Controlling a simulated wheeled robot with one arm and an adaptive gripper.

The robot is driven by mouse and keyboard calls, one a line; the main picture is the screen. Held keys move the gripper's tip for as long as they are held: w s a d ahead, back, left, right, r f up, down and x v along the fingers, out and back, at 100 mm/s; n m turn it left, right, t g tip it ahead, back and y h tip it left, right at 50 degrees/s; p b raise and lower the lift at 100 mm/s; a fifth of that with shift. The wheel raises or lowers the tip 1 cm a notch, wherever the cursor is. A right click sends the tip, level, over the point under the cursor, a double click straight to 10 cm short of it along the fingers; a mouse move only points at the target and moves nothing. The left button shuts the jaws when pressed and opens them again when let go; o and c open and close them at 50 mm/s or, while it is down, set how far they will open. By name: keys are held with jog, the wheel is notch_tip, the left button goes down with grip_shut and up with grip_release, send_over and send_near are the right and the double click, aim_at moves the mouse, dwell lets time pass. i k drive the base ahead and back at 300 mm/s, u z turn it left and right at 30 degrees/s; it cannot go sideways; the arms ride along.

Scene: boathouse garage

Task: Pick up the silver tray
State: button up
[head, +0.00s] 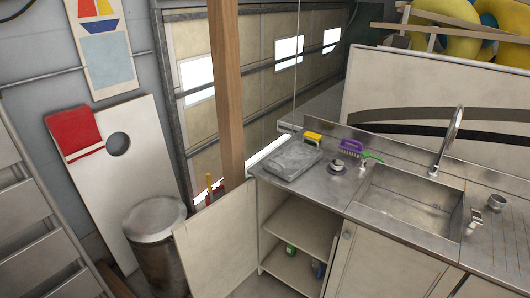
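A grey-silver rectangular tray (291,160) lies flat on the left end of the steel counter (330,180). It sits near the counter's left and front edges, left of the sink. Nothing visible rests on it. My gripper does not show in this view, so its position relative to the tray cannot be told.
Behind the tray is a yellow sponge (313,137); to its right are a purple brush (351,146) and a sink (410,198) with a tall faucet (447,140). A cabinet door (216,243) stands open below. A metal bin (155,240) is at left.

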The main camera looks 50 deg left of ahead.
aim_at(292, 161)
jog(key=u, duration=0.8)
jog(key=i, duration=1.45)
jog(key=u, duration=2.1)
jog(key=i, duration=1.2)
jog(key=u, duration=1.1)
jog(key=i, duration=0.25)
jog(key=z, duration=0.05)
